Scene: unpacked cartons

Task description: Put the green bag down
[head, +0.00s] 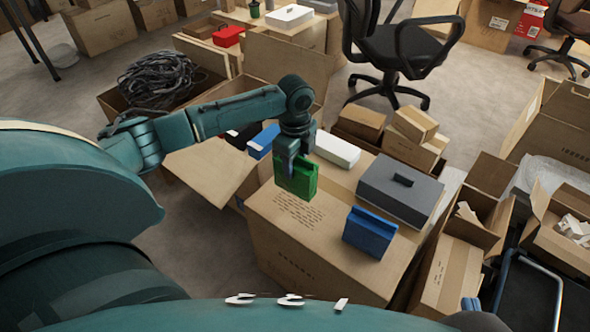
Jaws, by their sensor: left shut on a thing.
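The green bag (298,180) is upright at the left part of a large carton's top (290,217). My left gripper (296,158) comes down from above and is shut on the upper part of the bag. I cannot tell whether the bag's underside touches the carton or hangs just above it. My right gripper is not in view.
On the same carton are a blue bag-like block (369,232), a grey case with a handle (400,189) and a white box (337,150). A blue item (263,141) lies behind the bag. Open cartons (463,217) stand to the right. Bare carton top lies in front of the bag.

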